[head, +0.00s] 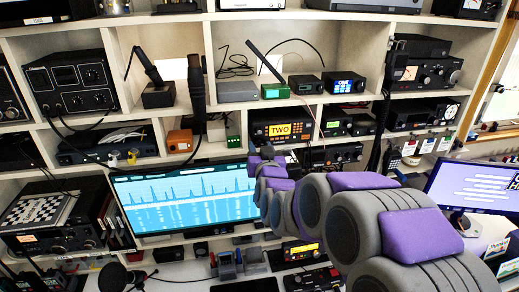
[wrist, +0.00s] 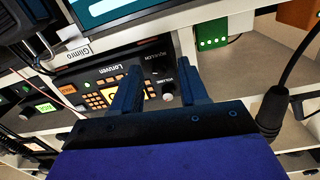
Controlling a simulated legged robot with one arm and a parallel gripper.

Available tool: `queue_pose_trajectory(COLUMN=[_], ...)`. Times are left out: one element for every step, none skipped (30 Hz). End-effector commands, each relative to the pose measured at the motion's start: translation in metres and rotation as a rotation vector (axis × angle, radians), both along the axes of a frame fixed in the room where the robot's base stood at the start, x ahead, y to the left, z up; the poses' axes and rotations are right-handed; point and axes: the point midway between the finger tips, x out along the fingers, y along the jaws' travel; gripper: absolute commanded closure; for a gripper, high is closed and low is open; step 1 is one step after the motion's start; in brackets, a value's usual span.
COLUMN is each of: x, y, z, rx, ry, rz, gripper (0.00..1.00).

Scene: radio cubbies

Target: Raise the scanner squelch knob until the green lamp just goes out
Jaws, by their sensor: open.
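The scanner (wrist: 100,80) is a black radio with a keypad of orange buttons, partly covered by my fingers in the wrist view. In the head view the scanner (head: 275,122) appears to be the unit with an orange display reading "TWO". My gripper (wrist: 160,68) is open, its two dark fingers spread over the scanner's knob end. A pale round knob (wrist: 168,97) shows between the fingers, apart from both; lettering nearby seems to read "volume" and "squelch". I cannot tell which knob it is. In the head view my gripper (head: 266,152) is just below the scanner.
A green box (wrist: 212,42) with small white dots and a black cable (wrist: 285,90) lie right of my gripper in the wrist view. Shelf boards surround the scanner. A large monitor (head: 185,200) stands below left, and a small radio (head: 335,121) sits to its right.

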Motion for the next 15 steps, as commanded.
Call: queue_pose_trajectory(x=[-0.005, -0.009, -0.015, -0.020, -0.024, -0.031, -0.037, -0.042, -0.049, -0.054, -0.059, -0.067, -0.072, -0.078, -0.083], y=[-0.001, -0.002, -0.003, -0.005, -0.006, -0.007, -0.009, -0.010, -0.012, -0.013, -0.015, -0.016, -0.017, -0.019, -0.020], z=[0.000, 0.000, 0.000, 0.001, 0.002, 0.004, 0.003, 0.003, 0.002, 0.003, 0.004, 0.004, 0.003, 0.003, 0.002], rx=[0.000, -0.001, -0.001, -0.001, 0.000, 0.000, 0.000, 0.000, -0.001, -0.001, -0.001, -0.001, -0.002, -0.002, -0.002], ry=[0.002, 0.003, 0.004, 0.004, 0.002, -0.001, -0.001, 0.001, 0.002, 0.000, 0.000, 0.001, 0.003, 0.003, 0.000], rz=[0.000, 0.000, 0.001, 0.001, 0.001, 0.001, 0.001, 0.001, 0.000, 0.000, 0.000, 0.000, 0.000, 0.000, 0.000], gripper=[0.56, 0.56, 0.56, 0.56, 0.56, 0.56, 0.56, 0.56, 0.56, 0.56, 0.56, 0.56, 0.56, 0.56, 0.56])
